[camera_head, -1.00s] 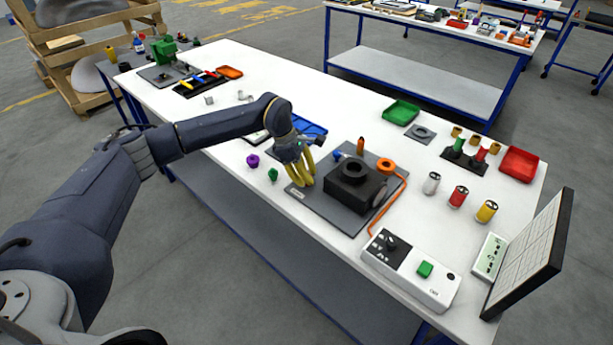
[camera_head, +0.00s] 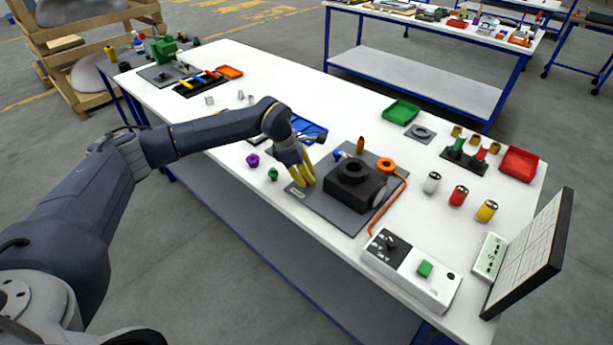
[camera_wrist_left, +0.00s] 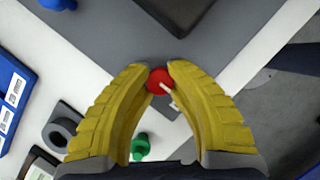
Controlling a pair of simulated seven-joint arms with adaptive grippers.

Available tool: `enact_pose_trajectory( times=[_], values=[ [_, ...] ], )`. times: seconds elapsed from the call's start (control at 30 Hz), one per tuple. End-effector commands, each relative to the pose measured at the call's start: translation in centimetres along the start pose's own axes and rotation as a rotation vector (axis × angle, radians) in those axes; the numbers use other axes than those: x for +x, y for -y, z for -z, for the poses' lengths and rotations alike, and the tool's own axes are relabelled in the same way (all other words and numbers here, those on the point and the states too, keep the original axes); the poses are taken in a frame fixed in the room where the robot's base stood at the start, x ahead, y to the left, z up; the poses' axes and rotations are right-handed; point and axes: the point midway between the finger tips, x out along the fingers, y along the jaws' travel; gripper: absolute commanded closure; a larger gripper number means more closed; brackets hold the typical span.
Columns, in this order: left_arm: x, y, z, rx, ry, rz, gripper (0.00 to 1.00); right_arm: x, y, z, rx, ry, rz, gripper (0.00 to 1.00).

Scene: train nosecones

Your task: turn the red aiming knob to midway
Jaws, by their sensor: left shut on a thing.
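The red aiming knob (camera_wrist_left: 158,82) shows in the left wrist view, between the tips of my left gripper (camera_wrist_left: 158,73). It is round, with a pale pointer line running toward the lower right. The yellow fingers are shut on its sides. In the head view my left gripper (camera_head: 306,178) reaches down at the left edge of the dark grey plate (camera_head: 330,212), beside the black block with a round ring (camera_head: 353,188). The knob is hidden behind the fingers there. My right gripper is in neither view.
A purple knob (camera_head: 253,160) and a green knob (camera_head: 273,174) stand left of the plate. An orange ring (camera_head: 386,165) with a cable is right of the block. A white control box (camera_head: 411,270) stands in front. A blue tray (camera_head: 311,130) lies behind my gripper.

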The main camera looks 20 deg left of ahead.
Motion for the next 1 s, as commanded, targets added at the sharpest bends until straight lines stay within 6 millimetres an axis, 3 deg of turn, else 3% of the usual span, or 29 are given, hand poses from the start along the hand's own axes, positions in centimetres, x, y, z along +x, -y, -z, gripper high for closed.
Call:
enact_pose_trajectory(
  times=[0.07, 0.1, 0.33, 0.67, 1.0],
  values=[
    [0.2, 0.4, -0.5, 0.007, 0.005, 0.006, 1.00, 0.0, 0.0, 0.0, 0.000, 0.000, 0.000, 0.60],
    [0.2, 0.3, -0.5, 0.008, 0.006, 0.006, 0.77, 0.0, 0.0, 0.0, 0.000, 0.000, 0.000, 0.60],
    [0.1, 0.2, -0.2, 0.004, 0.003, 0.003, 0.51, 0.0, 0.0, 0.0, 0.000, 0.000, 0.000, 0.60],
    [-0.4, 0.0, -0.1, 0.003, 0.002, 0.000, 0.51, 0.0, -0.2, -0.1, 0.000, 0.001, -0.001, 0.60],
    [-5.6, -0.1, -0.2, 0.004, 0.003, -0.002, 0.51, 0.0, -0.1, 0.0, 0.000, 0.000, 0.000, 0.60]
  ],
)
